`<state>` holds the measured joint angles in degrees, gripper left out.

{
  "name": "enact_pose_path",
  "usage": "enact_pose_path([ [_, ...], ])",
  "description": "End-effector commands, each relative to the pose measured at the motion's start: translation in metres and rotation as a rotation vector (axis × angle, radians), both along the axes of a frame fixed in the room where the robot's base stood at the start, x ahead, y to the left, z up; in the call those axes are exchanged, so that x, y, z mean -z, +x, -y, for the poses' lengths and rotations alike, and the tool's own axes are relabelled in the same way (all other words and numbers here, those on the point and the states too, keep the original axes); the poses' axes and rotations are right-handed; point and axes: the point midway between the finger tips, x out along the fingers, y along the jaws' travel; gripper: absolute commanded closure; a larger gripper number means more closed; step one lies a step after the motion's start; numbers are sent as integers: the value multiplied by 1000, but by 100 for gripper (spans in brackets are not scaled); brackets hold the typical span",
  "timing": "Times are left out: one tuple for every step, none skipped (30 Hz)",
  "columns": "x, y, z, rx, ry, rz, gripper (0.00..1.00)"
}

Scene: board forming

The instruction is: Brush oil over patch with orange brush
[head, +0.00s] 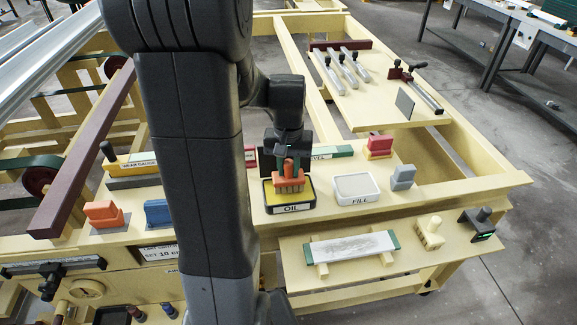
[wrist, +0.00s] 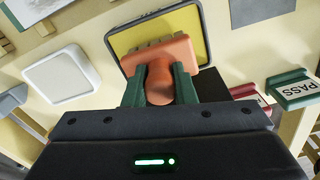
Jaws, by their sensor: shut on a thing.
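My gripper (wrist: 160,88) is shut on the orange brush (wrist: 158,58), with green fingers on either side of its round handle. In the head view the orange brush (head: 289,180) is upright over the black tray labelled OIL (head: 292,209), which has a yellow inside. The bristles are at or just above the yellow surface; I cannot tell if they touch. The OIL tray also shows in the wrist view (wrist: 203,20). A board with a grey smeared surface (head: 350,250) lies on the lower front shelf; whether this is the patch is not clear.
A grey block (head: 403,177) and a red-and-yellow block (head: 379,147) are further right. A cream knobbed tool (head: 429,232) and a black one (head: 481,222) stand at the front right. My arm hides part of the bench.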

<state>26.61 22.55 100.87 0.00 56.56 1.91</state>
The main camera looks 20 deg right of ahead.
Motion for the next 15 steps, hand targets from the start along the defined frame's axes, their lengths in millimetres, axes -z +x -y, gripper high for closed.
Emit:
enact_pose_path([
  [1,0,0,0,0,0,94],
  [1,0,0,0,0,0,94],
  [1,0,0,0,0,0,94],
  [2,0,0,0,0,0,94],
  [2,0,0,0,0,0,94],
  [3,0,0,0,0,0,94],
  [3,0,0,0,0,0,94],
  [3,0,0,0,0,0,94],
  [4,0,0,0,0,0,94],
  [4,0,0,0,0,0,94],
  [5,0,0,0,0,0,94],
  [5,0,0,0,0,0,94],
  [6,0,0,0,0,0,94],
  [6,0,0,0,0,0,94],
  [6,0,0,0,0,0,94],
])
